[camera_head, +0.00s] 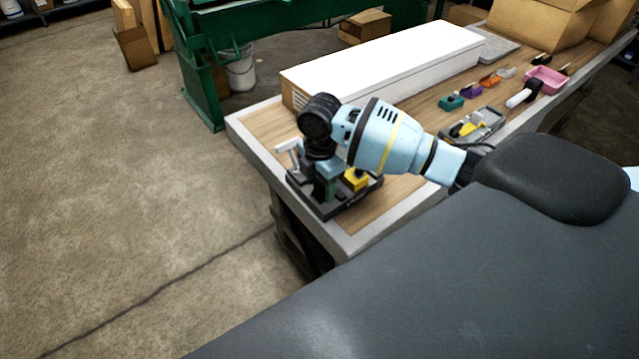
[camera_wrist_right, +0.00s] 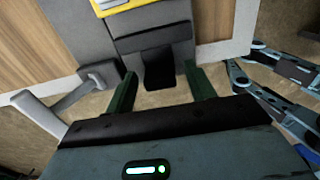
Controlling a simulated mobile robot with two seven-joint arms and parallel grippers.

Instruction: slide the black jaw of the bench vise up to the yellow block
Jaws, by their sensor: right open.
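The bench vise (camera_head: 343,207) has a dark base near the end of the wooden bench. The yellow block (camera_head: 356,180) sits on it, to the right of my right gripper (camera_head: 327,184). My right gripper points down over the vise and hides much of the black jaw. In the right wrist view, the green fingers of my right gripper (camera_wrist_right: 161,76) are apart, on either side of a black tab on the black jaw (camera_wrist_right: 153,38). The yellow block (camera_wrist_right: 118,10) shows at the top edge, beyond the jaw.
A grey handle (camera_wrist_right: 65,100) sticks out beside the vise, left of the fingers. A long white box (camera_head: 385,62) lies behind my right arm on the bench. Small coloured parts, a tool tray (camera_head: 478,125) and a pink bin (camera_head: 546,80) stand farther right.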

